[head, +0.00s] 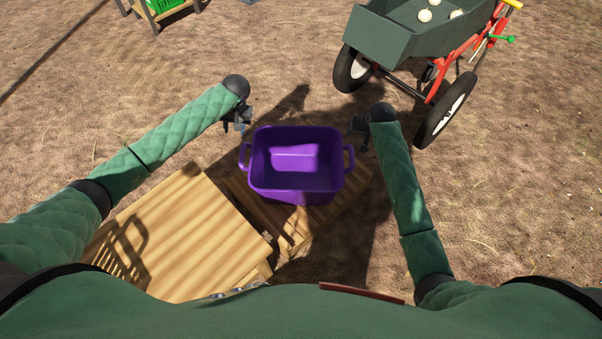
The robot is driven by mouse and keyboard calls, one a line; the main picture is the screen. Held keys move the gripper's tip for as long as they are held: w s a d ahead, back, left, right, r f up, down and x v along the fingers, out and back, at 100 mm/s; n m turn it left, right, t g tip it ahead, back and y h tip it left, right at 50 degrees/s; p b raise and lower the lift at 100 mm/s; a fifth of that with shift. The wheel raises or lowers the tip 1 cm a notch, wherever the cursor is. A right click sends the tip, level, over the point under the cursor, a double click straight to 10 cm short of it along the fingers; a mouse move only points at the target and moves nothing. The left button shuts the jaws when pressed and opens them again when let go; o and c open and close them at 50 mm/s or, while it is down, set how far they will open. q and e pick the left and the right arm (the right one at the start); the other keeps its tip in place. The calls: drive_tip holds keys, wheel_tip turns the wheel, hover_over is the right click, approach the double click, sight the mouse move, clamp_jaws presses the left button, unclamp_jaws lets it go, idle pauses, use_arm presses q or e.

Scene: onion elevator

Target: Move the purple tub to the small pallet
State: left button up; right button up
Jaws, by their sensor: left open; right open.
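The purple tub (296,190) is empty and upright, with a handle on its left and right sides. It appears to rest on a small wooden pallet (265,217), whose slats show below and left of it. My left gripper (240,128) is open, just above and left of the tub's left handle, apart from it. My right gripper (358,128) is open, just above and right of the tub's right handle, apart from it. Neither gripper holds anything.
A larger wooden platform (180,235) stands left of the small pallet. A red-framed cart (415,35) with a grey-green box holding a few white onions is at the upper right. A green crate (163,6) on a wooden stand is at the upper left. Bare ground lies between.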

drive_tip(key=w+a+r+p+v, duration=0.1)
drive_tip(key=w+p+v, duration=0.1)
drive_tip(key=p+v, duration=0.4)
drive_tip(key=w+a+r+p+v, duration=0.1)
drive_tip(key=p+v, duration=0.4)
drive_tip(key=v, duration=1.2)
drive_tip(key=shift+w+p, duration=0.4)
drive_tip(key=shift+w, duration=0.25)
drive_tip(key=shift+a, duration=0.1)
